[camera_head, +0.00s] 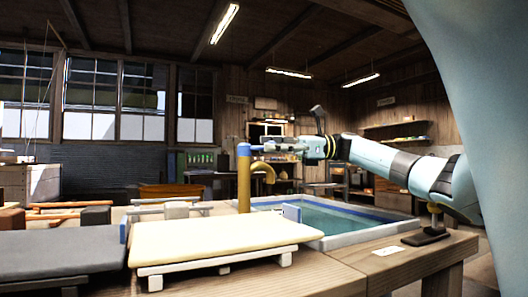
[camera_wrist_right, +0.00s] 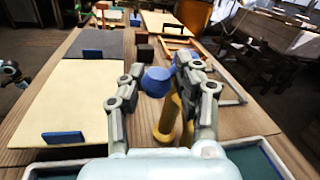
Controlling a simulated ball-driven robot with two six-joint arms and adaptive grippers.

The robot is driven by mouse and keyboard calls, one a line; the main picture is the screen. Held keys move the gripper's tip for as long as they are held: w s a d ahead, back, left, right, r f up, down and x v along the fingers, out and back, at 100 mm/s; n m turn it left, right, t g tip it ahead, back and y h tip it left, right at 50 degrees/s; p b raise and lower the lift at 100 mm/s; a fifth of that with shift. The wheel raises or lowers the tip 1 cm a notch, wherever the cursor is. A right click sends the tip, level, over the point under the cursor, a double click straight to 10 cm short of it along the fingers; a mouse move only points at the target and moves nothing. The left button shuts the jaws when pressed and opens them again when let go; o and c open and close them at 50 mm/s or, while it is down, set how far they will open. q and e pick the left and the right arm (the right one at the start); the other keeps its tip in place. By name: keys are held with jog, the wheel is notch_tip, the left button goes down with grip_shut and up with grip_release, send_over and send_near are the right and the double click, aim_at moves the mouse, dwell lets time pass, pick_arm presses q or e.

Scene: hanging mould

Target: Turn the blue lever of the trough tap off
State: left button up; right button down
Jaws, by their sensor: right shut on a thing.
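The trough tap (camera_head: 244,190) is a brass-coloured upright pipe with a curved spout, beside the water trough (camera_head: 372,232). Its blue lever (camera_head: 256,148) is at the top of the pipe and points right, towards my right gripper (camera_head: 278,149). In the right wrist view, the blue end of the tap top (camera_wrist_right: 155,80) shows between the two fingers of my right gripper (camera_wrist_right: 160,78), with the brass pipe (camera_wrist_right: 168,118) below. The right gripper is shut on the lever; the exact contact is partly hidden. A small jointed piece at the left edge may be my left gripper (camera_wrist_right: 11,72); its fingers are unclear.
A cream sheet on a mould (camera_head: 220,242) and a grey felt (camera_head: 60,250) lie on the wooden bench left of the trough. A dark stand (camera_head: 427,237) and a white card (camera_head: 388,251) are at the right.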

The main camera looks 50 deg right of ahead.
jog(key=shift+a+f, duration=0.2)
jog(key=shift+f, duration=0.1)
jog(key=c, duration=1)
grip_release()
jog(key=shift+a+r, duration=0.1)
jog(key=shift+r, duration=0.1)
jog(key=shift+d, duration=0.2)
jog(key=shift+s+d, duration=0.25)
jog(key=shift+d, duration=0.1)
jog(key=v, duration=1.1)
